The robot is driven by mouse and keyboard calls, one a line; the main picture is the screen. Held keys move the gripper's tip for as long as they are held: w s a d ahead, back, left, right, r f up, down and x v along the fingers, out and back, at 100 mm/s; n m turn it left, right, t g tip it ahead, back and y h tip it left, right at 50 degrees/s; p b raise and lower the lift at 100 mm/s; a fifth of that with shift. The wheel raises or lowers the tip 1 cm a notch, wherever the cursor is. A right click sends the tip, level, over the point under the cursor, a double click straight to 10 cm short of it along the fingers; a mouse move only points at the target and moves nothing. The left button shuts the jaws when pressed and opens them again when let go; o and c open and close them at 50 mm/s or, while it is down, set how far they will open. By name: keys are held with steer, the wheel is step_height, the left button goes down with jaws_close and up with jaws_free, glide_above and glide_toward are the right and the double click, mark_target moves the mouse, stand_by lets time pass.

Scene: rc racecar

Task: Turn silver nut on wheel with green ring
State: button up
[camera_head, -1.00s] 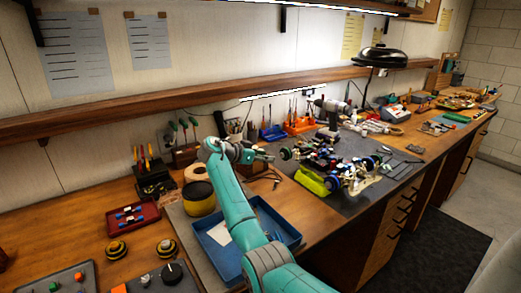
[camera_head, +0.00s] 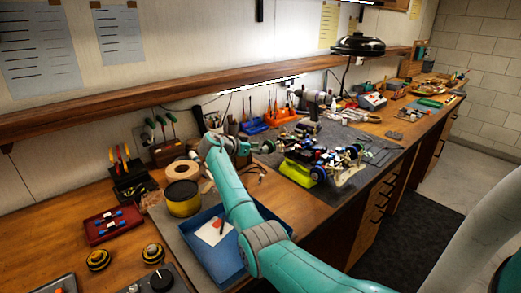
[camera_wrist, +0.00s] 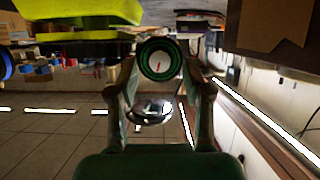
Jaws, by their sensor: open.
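The wheel with the green ring (camera_wrist: 160,60) sits at upper centre in the wrist view, its round face towards the camera. It has a dark rim, a green ring and a pale middle with a small red mark. The silver nut is not clearly distinct there. My gripper (camera_wrist: 162,84) is open, its two fingers reaching to either side below the wheel, with nothing held. In the head view my gripper (camera_head: 250,148) is just left of that wheel (camera_head: 268,146), at the left end of the RC car (camera_head: 325,160). Contact cannot be told.
The car rests on a dark mat beside a yellow-green piece (camera_head: 298,173). Screwdrivers and an orange rack (camera_head: 285,118) stand behind. A shelf (camera_head: 180,85) runs above the bench.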

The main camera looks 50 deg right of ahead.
steer(key=shift+s+d+f, duration=0.15)
steer(key=shift+d+f, duration=0.15)
steer(key=shift+d, duration=0.35)
jaws_close()
steer(key=shift+n+g, duration=0.9)
steer(key=shift+n, duration=0.2)
jaws_free()
